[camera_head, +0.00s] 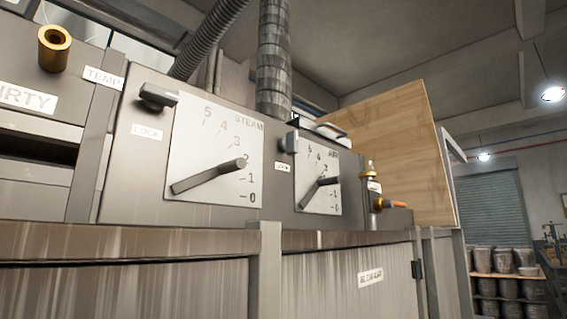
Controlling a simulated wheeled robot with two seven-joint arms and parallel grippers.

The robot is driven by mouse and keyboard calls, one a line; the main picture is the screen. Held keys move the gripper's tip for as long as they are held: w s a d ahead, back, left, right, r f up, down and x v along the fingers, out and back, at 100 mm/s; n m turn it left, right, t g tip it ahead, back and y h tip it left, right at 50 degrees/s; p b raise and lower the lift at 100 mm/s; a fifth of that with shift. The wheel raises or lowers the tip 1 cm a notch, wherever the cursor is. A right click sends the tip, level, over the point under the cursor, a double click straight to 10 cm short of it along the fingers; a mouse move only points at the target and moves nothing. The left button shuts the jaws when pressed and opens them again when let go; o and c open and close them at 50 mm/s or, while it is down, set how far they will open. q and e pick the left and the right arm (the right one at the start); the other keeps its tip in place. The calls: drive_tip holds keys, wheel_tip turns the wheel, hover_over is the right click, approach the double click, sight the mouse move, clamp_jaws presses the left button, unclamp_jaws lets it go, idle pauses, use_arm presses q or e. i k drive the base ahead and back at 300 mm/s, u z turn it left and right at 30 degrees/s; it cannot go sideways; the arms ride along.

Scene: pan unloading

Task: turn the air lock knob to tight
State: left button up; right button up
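The air lock knob (290,143) is a small dark knob at the upper left of the air dial (318,180), above a small white label (283,167). Its exact angle is hard to tell at this size. The air dial is a pale plate marked AIR, with a numbered scale and a dark pointer handle (318,190) tilted up to the right. To its left is the larger steam dial (215,150), with its own dark lock knob (157,97) above a LOCK label (147,132). Neither of my grippers is in view.
A brass fitting (370,185) and an orange-tipped valve (390,204) sit right of the air dial. A wooden board (400,150) stands behind. Ribbed pipes (274,60) rise above the panel. A ledge (150,240) runs below the dials. Shelved drums (507,290) stand far right.

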sight(289, 144)
drive_tip(key=u, duration=1.7)
drive_tip(key=k, duration=1.65)
drive_tip(key=z, duration=2.1)
drive_tip(key=i, duration=0.5)
drive_tip(key=u, duration=0.05)
